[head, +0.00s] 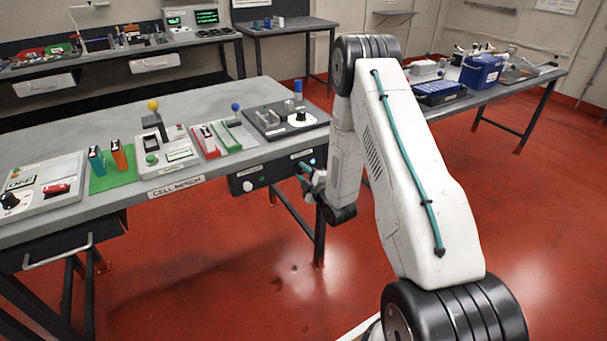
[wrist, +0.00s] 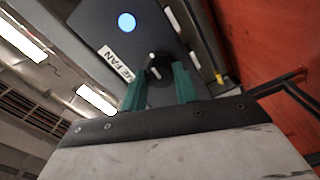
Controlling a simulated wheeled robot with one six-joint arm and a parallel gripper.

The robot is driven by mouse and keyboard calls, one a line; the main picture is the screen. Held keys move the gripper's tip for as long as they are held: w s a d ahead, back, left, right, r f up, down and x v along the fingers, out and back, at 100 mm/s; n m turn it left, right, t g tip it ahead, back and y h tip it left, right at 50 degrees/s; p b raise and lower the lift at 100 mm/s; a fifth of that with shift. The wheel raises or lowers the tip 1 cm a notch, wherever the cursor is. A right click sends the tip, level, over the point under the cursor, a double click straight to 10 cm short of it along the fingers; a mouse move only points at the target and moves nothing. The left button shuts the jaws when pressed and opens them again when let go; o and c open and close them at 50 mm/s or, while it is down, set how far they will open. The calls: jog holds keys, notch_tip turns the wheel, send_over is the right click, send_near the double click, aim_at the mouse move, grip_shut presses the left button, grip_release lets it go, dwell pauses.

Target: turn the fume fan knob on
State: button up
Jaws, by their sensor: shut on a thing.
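The fume fan knob (wrist: 157,77) is dark and round with a white mark, on a black panel (wrist: 105,22) in the wrist view. A white label, partly hidden and ending in "E FAN", sits beside it. A round blue light (wrist: 127,23) glows on the same panel. My gripper (wrist: 160,87) has its green fingers on either side of the knob, shut on it. In the head view my gripper (head: 304,173) is at the panel under the bench's front right edge, and the knob is hidden there. The blue light (head: 312,162) shows beside it.
The grey bench (head: 130,118) carries cell gear and a black board with a dial (head: 301,116) above the panel. Another, pale knob (head: 248,186) sits left on the panel. A bench leg (head: 319,235) stands below. The red floor in front is clear.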

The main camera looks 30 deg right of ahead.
jog(key=shift+n, duration=0.4)
jog(key=shift+s, duration=0.1)
jog(key=o, duration=1)
jog(key=shift+c, duration=0.2)
jog(key=s, duration=0.7)
jog(key=shift+s, duration=0.4)
